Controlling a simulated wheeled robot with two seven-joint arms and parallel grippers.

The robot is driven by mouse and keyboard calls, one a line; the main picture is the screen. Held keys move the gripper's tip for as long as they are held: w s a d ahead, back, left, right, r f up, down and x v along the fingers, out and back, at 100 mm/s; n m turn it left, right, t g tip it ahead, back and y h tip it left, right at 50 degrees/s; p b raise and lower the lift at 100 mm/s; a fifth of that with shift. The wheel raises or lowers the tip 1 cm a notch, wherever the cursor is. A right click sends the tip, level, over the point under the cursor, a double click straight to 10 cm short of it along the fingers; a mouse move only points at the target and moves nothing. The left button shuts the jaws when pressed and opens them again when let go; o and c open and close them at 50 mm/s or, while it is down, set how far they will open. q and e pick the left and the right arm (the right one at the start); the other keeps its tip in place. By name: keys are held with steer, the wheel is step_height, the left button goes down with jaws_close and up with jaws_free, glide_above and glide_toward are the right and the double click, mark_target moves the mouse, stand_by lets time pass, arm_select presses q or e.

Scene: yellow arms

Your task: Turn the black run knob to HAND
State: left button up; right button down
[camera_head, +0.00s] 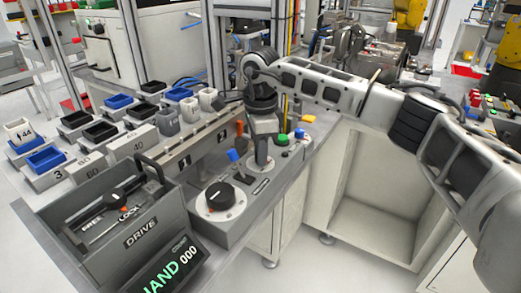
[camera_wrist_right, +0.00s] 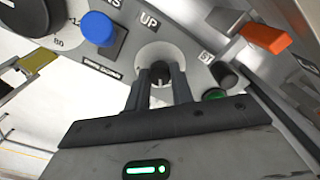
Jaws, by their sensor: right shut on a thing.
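A small black knob (camera_wrist_right: 160,70) on a pale round plate stands between my right gripper's fingers in the right wrist view. My right gripper (camera_wrist_right: 160,92) is shut on this knob; it also shows in the head view (camera_head: 262,160), pointing down at the console. The knob is mostly hidden there by the gripper. The word UP is legible beside the plate in the wrist view; the other lettering is partly cut off. A screen (camera_head: 168,268) at the console's front reads HAND and 000. My left gripper is not in view.
A large black dial (camera_head: 219,196) sits left of my right gripper. A blue lever (camera_head: 233,156), an orange lever (camera_head: 239,127) and a green button (camera_head: 282,140) are close around it. A grey DRIVE box (camera_head: 118,240) stands at left, with several labelled bins behind.

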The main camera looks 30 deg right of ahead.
steer(key=shift+r+n, duration=0.1)
steer(key=shift+n, duration=1)
steer(key=c, duration=1.2)
jaws_free()
step_height(320, 180, up, 16)
